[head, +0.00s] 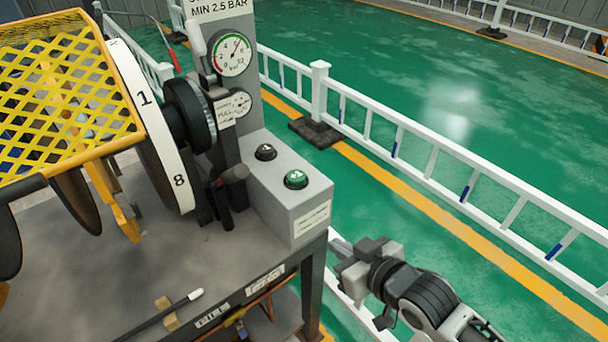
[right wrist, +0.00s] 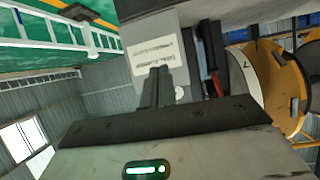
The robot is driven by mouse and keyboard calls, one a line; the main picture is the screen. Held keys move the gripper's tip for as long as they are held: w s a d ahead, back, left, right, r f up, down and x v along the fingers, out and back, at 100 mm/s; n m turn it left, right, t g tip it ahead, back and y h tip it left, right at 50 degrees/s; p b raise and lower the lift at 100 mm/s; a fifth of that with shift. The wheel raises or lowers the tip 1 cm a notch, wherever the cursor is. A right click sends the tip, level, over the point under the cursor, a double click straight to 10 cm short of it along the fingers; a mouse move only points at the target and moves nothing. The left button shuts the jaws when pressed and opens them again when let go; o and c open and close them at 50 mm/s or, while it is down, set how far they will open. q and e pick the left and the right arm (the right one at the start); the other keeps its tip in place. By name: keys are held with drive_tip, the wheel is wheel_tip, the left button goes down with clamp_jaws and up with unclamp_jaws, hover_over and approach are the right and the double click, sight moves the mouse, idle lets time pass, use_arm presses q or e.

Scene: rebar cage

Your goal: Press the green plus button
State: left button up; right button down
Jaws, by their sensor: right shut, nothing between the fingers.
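The green button (head: 296,179) sits on the sloped top of a grey control box (head: 270,185), at its near right end; its white mark is too small to read surely. A black button (head: 265,152) with a pale mark sits behind it to the left. My right gripper (head: 337,244) is in the head view, below and to the right of the box, apart from the green button. Its fingers are shut and empty. In the right wrist view the shut fingers (right wrist: 157,86) stand in front of the box's labelled face (right wrist: 150,35); the buttons are hidden there. My left gripper is not in view.
The box stands on a dark metal bench (head: 120,265). A white numbered dial (head: 150,125), a yellow mesh guard (head: 60,95) and a pressure gauge (head: 232,54) are to the left and behind. A white railing (head: 440,165) runs along the right.

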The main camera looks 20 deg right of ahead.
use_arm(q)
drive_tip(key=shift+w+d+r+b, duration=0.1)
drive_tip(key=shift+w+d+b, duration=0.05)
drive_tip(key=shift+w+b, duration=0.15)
use_arm(e)
drive_tip(key=w+r+t, duration=0.1)
drive_tip(key=w+r, duration=0.1)
drive_tip(key=r, duration=0.4)
drive_tip(key=w+d+r+n+y, duration=0.1)
drive_tip(key=w+r, duration=0.1)
drive_tip(key=r, duration=0.5)
drive_tip(key=shift+w+r+t+y, duration=0.3)
drive_tip(key=shift+w+t, duration=0.1)
drive_tip(key=shift+w, duration=0.15)
hover_over(305, 188)
drive_tip(key=shift+s+f+p, duration=0.15)
drive_tip(key=shift+f+p, duration=0.1)
drive_tip(key=shift+f, duration=0.3)
drive_tip(key=shift+s+f+p, duration=0.15)
drive_tip(key=shift+f+p, duration=0.05)
drive_tip(key=shift+f, duration=0.3)
drive_tip(key=f, duration=0.3)
drive_tip(key=shift+w+f, duration=0.2)
drive_tip(key=shift+w, duration=0.1)
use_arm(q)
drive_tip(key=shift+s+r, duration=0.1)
use_arm(e)
drive_tip(key=shift+f, duration=0.5)
